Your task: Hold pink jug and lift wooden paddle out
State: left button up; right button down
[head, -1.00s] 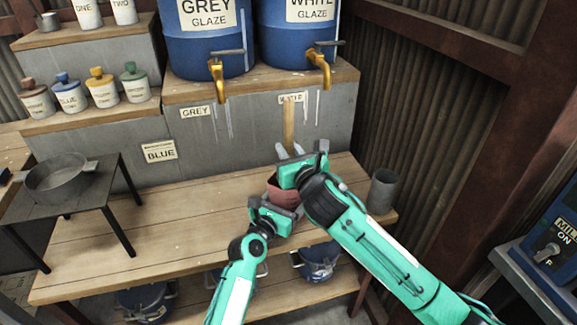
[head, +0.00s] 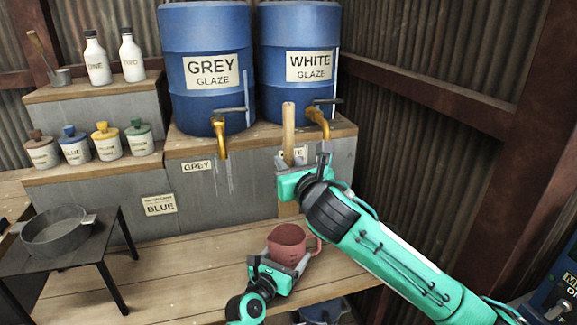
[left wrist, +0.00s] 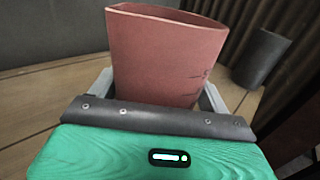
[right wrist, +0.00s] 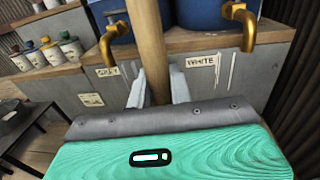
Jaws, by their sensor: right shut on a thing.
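The pink jug (head: 283,250) stands upright on the wooden bench, its mouth open towards the head camera. My left gripper (head: 279,271) is low at the jug, with a finger against each side; the jug (left wrist: 165,55) fills the middle of the left wrist view. My right gripper (head: 291,172) is shut on the wooden paddle (head: 288,128) above the jug. The paddle is upright, and its handle also shows between the fingers in the right wrist view (right wrist: 148,45). Its lower end shows below my right gripper, above the jug's rim in the head view.
Blue grey-glaze (head: 208,90) and white-glaze (head: 299,85) drums stand behind, with brass taps (head: 318,120) near the paddle's top. A grey cylinder (left wrist: 262,55) stands beside the jug. A small dark table with a metal pan (head: 57,235) is at left. The bench left of the jug is clear.

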pick_arm(q)
jog(key=o, duration=0.4)
